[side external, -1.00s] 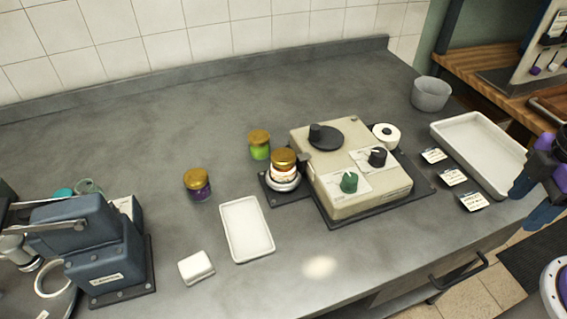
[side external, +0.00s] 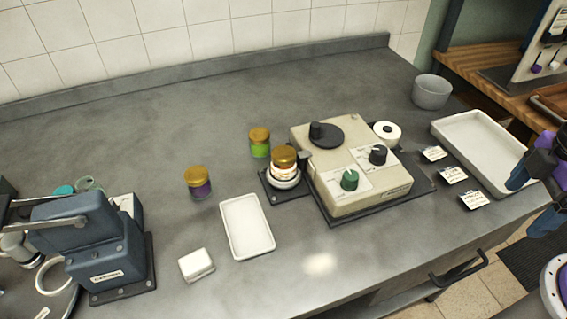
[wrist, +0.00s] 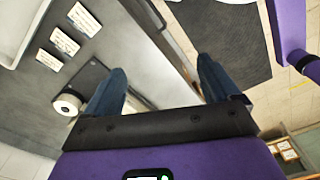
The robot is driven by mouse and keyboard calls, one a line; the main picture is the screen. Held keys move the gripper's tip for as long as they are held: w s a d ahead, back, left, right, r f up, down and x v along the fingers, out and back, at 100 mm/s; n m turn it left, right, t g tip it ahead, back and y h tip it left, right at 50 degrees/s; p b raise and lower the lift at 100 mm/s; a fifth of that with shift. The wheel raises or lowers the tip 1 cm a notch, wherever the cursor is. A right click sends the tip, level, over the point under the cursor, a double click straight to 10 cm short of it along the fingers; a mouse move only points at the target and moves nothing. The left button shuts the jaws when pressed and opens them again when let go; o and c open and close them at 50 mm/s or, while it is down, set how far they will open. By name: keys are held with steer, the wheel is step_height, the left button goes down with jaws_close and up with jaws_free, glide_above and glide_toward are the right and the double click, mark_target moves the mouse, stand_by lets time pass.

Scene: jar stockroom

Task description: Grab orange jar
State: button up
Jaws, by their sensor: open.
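Three gold-lidded jars stand on the grey counter in the side view. One jar with a white label and some orange showing (side external: 284,169) sits on the small round plate at the left of the beige machine; it looks like the orange jar. A green jar (side external: 260,147) stands just behind it, and a purple jar (side external: 198,187) stands to the left. My gripper (side external: 533,201) is at the far right, past the counter's front edge and far from the jars. In the wrist view its blue fingers (wrist: 158,85) are apart with nothing between them. No jar shows in that view.
The beige machine (side external: 352,203) with knobs lies between my gripper and the jars. A white tray (side external: 245,254) is in front of the jars, a larger tray (side external: 512,189) at the right. A grey bowl (side external: 431,94) stands behind. The counter's back left is clear.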

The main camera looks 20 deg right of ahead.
steer(key=n+t+h, duration=0.7)
steer(key=n+t, duration=1)
steer(key=n, duration=0.2)
glide_toward(284, 147)
steer(key=x, duration=1)
steer(key=c, duration=1.2)
